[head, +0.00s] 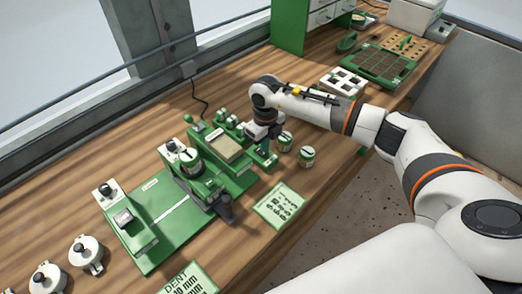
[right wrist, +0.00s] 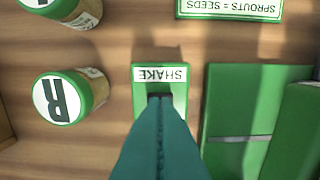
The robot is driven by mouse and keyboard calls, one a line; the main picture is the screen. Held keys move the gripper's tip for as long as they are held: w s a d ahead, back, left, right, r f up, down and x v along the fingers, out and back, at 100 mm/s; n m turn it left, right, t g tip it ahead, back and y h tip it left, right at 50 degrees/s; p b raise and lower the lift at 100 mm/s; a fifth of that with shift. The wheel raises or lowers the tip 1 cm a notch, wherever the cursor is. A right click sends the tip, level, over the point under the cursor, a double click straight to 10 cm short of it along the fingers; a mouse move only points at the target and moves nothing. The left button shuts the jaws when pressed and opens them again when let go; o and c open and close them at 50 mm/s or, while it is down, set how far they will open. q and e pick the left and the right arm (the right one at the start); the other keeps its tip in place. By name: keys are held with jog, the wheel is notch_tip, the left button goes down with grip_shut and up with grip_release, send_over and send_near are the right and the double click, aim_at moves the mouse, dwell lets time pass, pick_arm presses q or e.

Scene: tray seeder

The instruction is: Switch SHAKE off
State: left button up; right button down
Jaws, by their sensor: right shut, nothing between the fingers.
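The SHAKE plate (right wrist: 161,74) is a small green block with a white label reading SHAKE, upside down in the right wrist view. My right gripper (right wrist: 160,97) is shut and empty. Its teal fingers reach over the plate, with the tips just below the label in the picture. They hide the part of the plate beneath them, so I cannot see the switch's position or whether the tips touch it. In the head view my right gripper (head: 264,148) points down at the right end of the green seeder (head: 170,225). My left gripper is not in view.
Two green-lidded jars, one marked R (right wrist: 70,97), stand close beside the SHAKE plate. A printed card (head: 279,205) lies near the table's front edge.

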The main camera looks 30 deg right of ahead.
aim_at(265, 154)
jog(key=shift+f+b, duration=0.65)
jog(key=shift+f, duration=0.2)
dwell(0.3)
jog(key=shift+r+p, duration=2.2)
jog(key=shift+r, duration=1.35)
jog(key=shift+f, duration=0.1)
